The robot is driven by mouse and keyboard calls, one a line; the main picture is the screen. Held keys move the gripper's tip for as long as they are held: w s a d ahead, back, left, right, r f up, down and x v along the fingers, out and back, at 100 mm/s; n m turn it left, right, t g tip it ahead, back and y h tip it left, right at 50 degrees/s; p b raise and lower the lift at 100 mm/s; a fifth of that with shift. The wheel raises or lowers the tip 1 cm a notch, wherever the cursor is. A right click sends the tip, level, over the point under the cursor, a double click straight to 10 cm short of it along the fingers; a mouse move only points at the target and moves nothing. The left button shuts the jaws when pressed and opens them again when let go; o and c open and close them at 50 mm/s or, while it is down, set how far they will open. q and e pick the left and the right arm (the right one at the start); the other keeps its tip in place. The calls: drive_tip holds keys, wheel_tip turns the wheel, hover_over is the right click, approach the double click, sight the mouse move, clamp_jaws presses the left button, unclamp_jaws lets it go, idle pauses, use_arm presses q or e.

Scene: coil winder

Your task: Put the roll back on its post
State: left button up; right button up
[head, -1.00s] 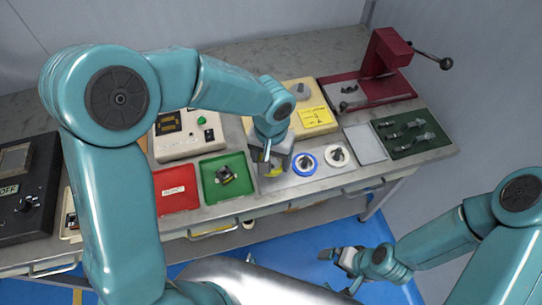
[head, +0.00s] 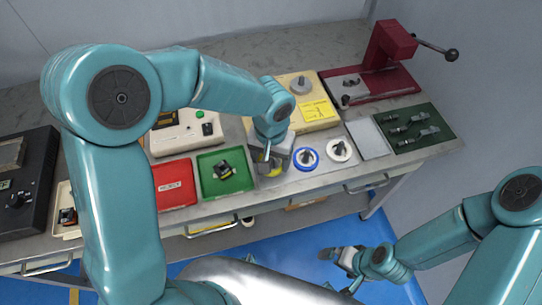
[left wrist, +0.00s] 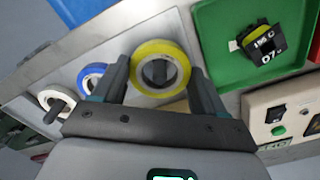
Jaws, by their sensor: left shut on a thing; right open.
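The yellow roll (left wrist: 137,64) is a ring held between the two fingers of my left gripper (left wrist: 158,82), which is shut on it. In the head view my left gripper (head: 271,163) is low over the grey bench, left of the blue roll, and hides most of the yellow roll. In the wrist view a dark post-like shape shows inside the ring; I cannot tell whether the ring is seated around it. The blue roll (head: 297,162) and the white roll (head: 333,156) stand beside it with dark posts in their centres. My right gripper (head: 343,258) is open and empty, away from the bench.
A green tray (head: 237,185) with a small black-and-yellow part and a red tray (head: 175,195) lie to the left. A beige base with a yellow note (head: 316,111) is behind. A grey plate (head: 367,139), a dark green tool tray (head: 437,143) and a red press (head: 390,45) are right.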

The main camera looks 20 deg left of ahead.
use_arm(q)
drive_tip(key=shift+f+b, duration=1.1)
drive_tip(key=shift+f, duration=0.25)
drive_tip(key=o, duration=1.1)
wheel_tip(320, 180, up, 16)
drive_tip(key=p, duration=0.1)
drive_tip(key=shift+r, duration=0.25)
